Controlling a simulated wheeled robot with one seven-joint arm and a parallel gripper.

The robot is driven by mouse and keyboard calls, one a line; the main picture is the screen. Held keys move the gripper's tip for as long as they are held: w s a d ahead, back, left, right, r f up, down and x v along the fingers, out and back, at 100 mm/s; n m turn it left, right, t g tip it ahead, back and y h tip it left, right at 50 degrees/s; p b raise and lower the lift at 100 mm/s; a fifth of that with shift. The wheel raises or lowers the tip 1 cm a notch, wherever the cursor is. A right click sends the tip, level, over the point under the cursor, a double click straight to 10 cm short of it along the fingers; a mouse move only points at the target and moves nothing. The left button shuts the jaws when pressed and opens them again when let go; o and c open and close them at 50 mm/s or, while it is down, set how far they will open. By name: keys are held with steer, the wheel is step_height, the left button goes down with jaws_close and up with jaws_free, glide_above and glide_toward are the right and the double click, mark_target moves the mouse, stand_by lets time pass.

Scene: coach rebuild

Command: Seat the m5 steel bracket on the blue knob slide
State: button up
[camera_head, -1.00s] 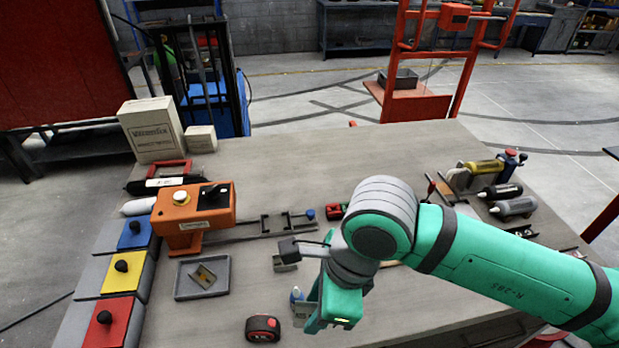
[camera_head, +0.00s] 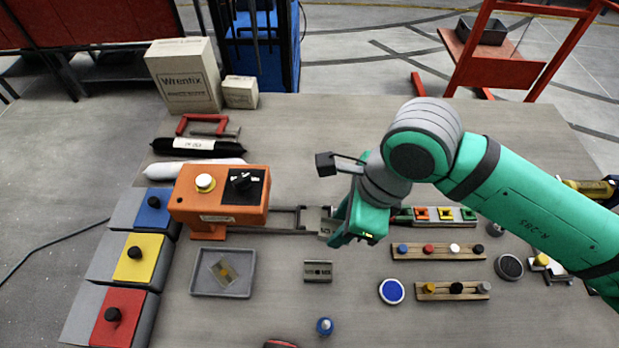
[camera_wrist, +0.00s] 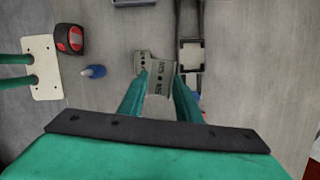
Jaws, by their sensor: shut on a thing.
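My gripper (camera_wrist: 160,92) is shut on a grey steel bracket (camera_wrist: 162,78), whose label appears to read M5. In the head view the held bracket (camera_head: 327,228) is beside the dark rail slide (camera_head: 300,217), which runs right from the orange unit. The slide frame also shows in the wrist view (camera_wrist: 191,52), just right of the held bracket. I cannot tell whether they touch. The blue knob is hidden in the head view; a blue bit (camera_wrist: 196,96) shows behind the right finger. A second labelled grey bracket (camera_head: 318,271) lies on the table.
The orange unit (camera_head: 218,196) stands left of the slide. A grey tray (camera_head: 223,290) holding a brass-coloured piece lies in front of it, beside blue, yellow and red boxes (camera_head: 123,312). Two wooden racks (camera_head: 438,252) are at right. A small blue-topped item (camera_head: 324,326) stands at front.

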steer(key=shift+w+a+f+n, duration=0.4)
steer(key=shift+w+a+f, duration=0.25)
steer(key=shift+w+f, duration=0.8)
steer(key=shift+w+a+f+n, duration=0.4)
steer(key=shift+w+a+f, duration=0.25)
steer(key=shift+w+f, duration=0.8)
steer(key=shift+w+a+f+n, duration=0.4)
steer(key=shift+w+a+f, duration=0.25)
steer(key=shift+w+f, duration=0.8)
steer(key=shift+f, duration=0.9)
steer(key=o, duration=1.6)
steer(key=shift+c, duration=0.2)
steer(key=shift+r, duration=3)
